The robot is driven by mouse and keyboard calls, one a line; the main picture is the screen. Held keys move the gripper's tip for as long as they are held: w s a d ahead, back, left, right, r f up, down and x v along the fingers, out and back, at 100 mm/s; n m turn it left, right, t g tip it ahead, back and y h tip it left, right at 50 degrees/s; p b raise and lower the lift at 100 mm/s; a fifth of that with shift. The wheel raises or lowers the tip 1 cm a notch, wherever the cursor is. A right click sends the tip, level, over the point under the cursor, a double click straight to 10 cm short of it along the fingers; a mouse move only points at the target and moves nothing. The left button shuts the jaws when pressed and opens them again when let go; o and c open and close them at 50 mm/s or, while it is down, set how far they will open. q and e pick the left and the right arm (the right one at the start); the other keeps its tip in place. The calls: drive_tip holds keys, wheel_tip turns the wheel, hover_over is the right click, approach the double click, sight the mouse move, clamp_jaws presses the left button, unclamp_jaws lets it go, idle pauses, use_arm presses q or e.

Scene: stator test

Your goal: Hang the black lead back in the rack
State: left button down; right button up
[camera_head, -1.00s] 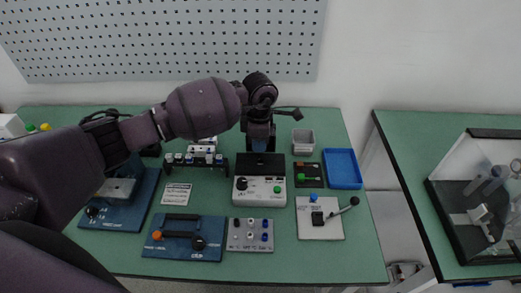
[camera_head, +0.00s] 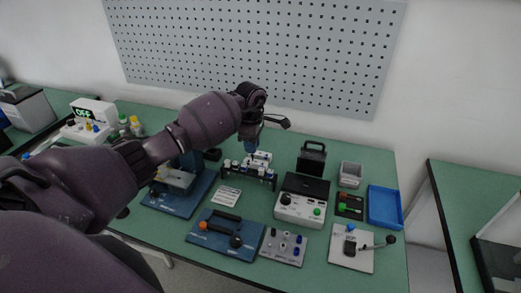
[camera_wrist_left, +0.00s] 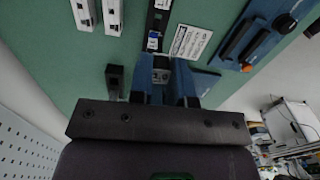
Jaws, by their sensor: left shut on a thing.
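The rack (camera_head: 262,174) is a low dark bar with several white- and blue-topped items along it, in mid-table. It also shows in the wrist view as a dark strip (camera_wrist_left: 153,24) running up from the fingertips. My left gripper (camera_head: 253,146) is just behind the rack's right part in the head view, above the table. In the wrist view its blue fingers (camera_wrist_left: 165,84) are close together around a small dark and grey piece, which I take for the black lead. Most of it is hidden, and I cannot tell whether it touches the rack. My right gripper is out of view.
A black handled box (camera_head: 312,159) stands right of the gripper. A white control box (camera_head: 300,208), a blue base with a handle (camera_head: 224,235) and a grey socket box (camera_head: 283,247) are in front. A blue tray (camera_head: 384,207) lies at the right edge.

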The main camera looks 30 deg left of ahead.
use_arm(q)
drive_tip(key=shift+w+a+f, duration=0.1)
drive_tip(key=shift+w+f, duration=0.05)
drive_tip(key=shift+f, duration=0.2)
drive_tip(key=shift+f+b, duration=0.7)
drive_tip(key=shift+f, duration=0.25)
drive_tip(key=shift+f+b, duration=0.4)
drive_tip(key=shift+f, duration=0.4)
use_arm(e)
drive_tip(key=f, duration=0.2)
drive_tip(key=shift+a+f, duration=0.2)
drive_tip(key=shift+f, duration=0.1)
use_arm(q)
drive_tip(key=shift+f, duration=0.2)
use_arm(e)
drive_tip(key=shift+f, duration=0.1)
use_arm(q)
drive_tip(key=shift+b, duration=0.3)
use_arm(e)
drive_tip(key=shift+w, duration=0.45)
use_arm(q)
drive_tip(key=shift+f, duration=0.15)
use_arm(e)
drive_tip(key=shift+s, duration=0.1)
